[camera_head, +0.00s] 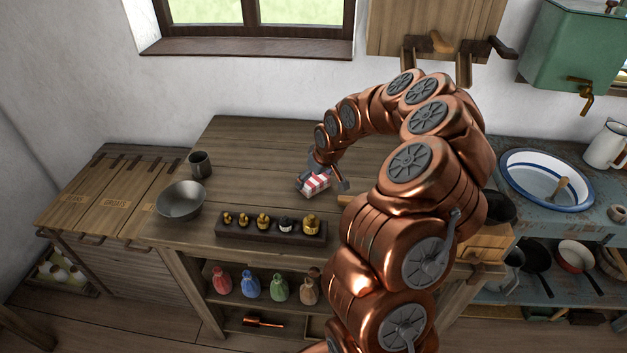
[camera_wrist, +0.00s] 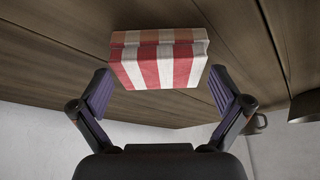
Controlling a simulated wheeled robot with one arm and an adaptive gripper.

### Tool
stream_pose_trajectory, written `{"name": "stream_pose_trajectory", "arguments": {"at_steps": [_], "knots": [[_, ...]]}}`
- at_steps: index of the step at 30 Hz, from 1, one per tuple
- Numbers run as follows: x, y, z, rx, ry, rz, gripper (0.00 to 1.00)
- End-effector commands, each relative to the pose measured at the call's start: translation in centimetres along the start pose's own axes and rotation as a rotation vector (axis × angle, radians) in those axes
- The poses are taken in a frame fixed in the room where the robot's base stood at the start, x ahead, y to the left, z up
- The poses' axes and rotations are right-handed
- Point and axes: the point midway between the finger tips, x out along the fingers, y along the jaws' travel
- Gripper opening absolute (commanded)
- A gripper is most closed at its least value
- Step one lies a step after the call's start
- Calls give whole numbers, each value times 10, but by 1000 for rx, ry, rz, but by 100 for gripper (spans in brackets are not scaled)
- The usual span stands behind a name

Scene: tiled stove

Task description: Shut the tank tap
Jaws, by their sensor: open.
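A green tank (camera_head: 570,48) hangs on the wall at the upper right of the head view. Its brass tap (camera_head: 587,90) sticks out low on its front; whether it is open or shut I cannot tell, and no water stream is visible. My gripper (camera_head: 327,184) is far to the left of the tap, low over the wooden table. It is open, with its fingers on either side of a red-and-white striped box (camera_head: 317,183). In the wrist view the striped box (camera_wrist: 158,60) lies just beyond the open fingers (camera_wrist: 163,92), not gripped.
A blue-rimmed white basin (camera_head: 512,180) stands below and left of the tank, near a white jug (camera_head: 606,147). The wooden table (camera_head: 262,150) holds a grey bowl (camera_head: 180,200), a dark mug (camera_head: 200,164) and a weight block (camera_head: 270,236). Wooden pegs (camera_head: 440,44) jut out left of the tank.

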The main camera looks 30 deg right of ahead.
Motion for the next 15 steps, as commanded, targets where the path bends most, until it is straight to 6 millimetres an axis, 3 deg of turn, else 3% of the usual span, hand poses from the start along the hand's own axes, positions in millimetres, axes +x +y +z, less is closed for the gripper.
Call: {"name": "stream_pose_trajectory", "arguments": {"at_steps": [13, 15], "knots": [[11, -1, 0, 0, 0, -1, 100], [11, -1, 0, 0, 0, -1, 94]]}}
